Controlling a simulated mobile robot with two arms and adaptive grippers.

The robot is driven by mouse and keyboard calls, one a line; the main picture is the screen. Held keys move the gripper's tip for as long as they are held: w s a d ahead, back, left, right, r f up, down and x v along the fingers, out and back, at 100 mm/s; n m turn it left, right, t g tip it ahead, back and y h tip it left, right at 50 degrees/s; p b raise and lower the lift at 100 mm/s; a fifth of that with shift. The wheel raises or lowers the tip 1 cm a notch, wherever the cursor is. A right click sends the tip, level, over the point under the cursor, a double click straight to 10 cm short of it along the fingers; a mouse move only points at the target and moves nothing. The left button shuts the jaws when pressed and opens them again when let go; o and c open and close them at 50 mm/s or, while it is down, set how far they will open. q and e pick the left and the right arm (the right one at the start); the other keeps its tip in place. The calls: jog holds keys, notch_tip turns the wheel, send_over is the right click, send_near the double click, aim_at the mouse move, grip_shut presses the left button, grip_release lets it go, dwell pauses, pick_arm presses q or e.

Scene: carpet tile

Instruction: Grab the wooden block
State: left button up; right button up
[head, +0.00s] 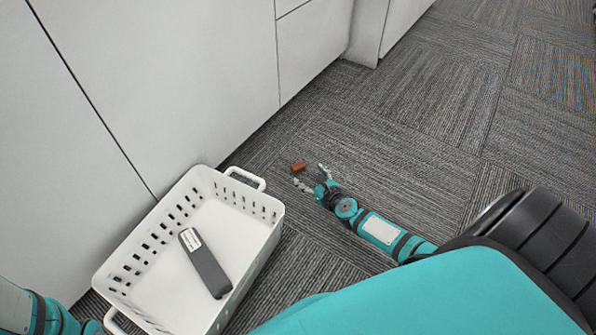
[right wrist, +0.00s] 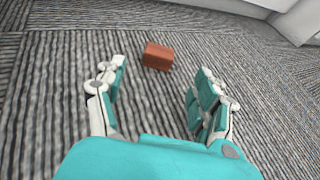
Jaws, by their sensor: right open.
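The wooden block (head: 298,167) is a small reddish-brown piece lying on the carpet, right of the white basket. In the right wrist view the block (right wrist: 158,56) lies just beyond the fingertips, near the middle of the gap. My right gripper (head: 312,175) is open and empty, low by the floor, with its fingers spread toward the block. It also shows in the right wrist view (right wrist: 160,70), one finger on each side and apart from the block. Part of my left arm shows at the bottom left of the head view; its fingers are not visible.
A white basket (head: 271,213) with handles stands on the carpet at left, holding a dark grey oblong object (head: 205,264) with a white label. White cabinet fronts (head: 170,80) run along the back left. The carpet (head: 420,110) at right is clear.

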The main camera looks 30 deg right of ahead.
aim_at(298, 166)
jog(key=shift+x, duration=1.1)
jog(key=b+x, duration=0.1)
jog(key=x, duration=0.2)
jog(key=b+x, duration=0.1)
jog(key=x, duration=0.1)
jog(key=shift+w+a+r+b, duration=0.1)
jog(key=shift+r+b, duration=0.25)
jog(key=shift+r, duration=0.15)
jog(key=shift+c, duration=0.4)
jog(key=c, duration=0.9)
